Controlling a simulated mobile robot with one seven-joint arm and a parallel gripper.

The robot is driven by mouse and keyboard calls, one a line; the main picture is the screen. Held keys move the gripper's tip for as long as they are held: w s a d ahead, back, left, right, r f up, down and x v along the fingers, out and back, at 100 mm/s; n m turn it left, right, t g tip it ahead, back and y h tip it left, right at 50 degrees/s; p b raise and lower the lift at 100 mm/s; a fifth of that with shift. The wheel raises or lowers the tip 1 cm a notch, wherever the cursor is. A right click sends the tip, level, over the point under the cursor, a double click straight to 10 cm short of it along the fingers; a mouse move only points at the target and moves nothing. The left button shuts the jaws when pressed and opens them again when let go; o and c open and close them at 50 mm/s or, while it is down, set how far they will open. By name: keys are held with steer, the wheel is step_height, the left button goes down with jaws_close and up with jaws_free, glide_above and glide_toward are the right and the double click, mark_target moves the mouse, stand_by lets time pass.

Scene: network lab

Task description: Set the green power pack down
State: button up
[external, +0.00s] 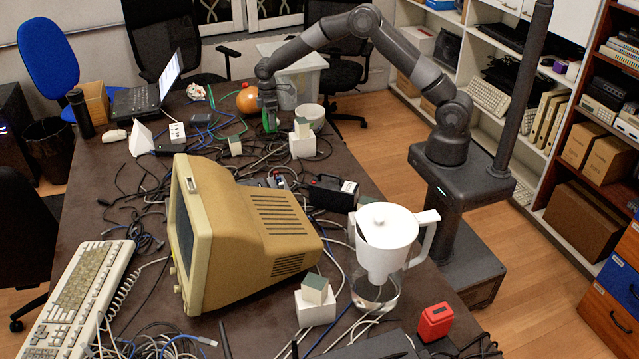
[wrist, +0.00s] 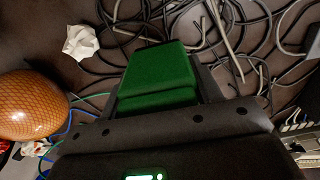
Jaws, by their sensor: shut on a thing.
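The green power pack (wrist: 158,78) is a small green block, seen close up in the wrist view. My gripper (wrist: 160,100) is shut on it, with a dark finger on either side. In the external view my gripper (external: 269,112) points down over the far part of the table (external: 110,215), and the green power pack (external: 270,122) shows between its fingers. Dark and grey cables lie below the pack. I cannot tell whether the pack touches the table or hangs just above it.
An orange ball (external: 246,101) lies left of my gripper, and it is large in the wrist view (wrist: 30,105). A white bowl (external: 311,117) and a white block (external: 302,146) stand to the right. A beige monitor (external: 235,230) stands nearer. Cables cover much of the table.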

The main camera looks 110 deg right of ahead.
mark_target(268, 130)
steer(key=shift+w+a+f, duration=0.2)
steer(key=shift+w+f, duration=0.1)
steer(key=shift+w, duration=0.15)
steer(key=shift+f, duration=1.95)
steer(key=shift+f, duration=0.1)
steer(key=o, duration=1.3)
steer(key=shift+c, duration=0.2)
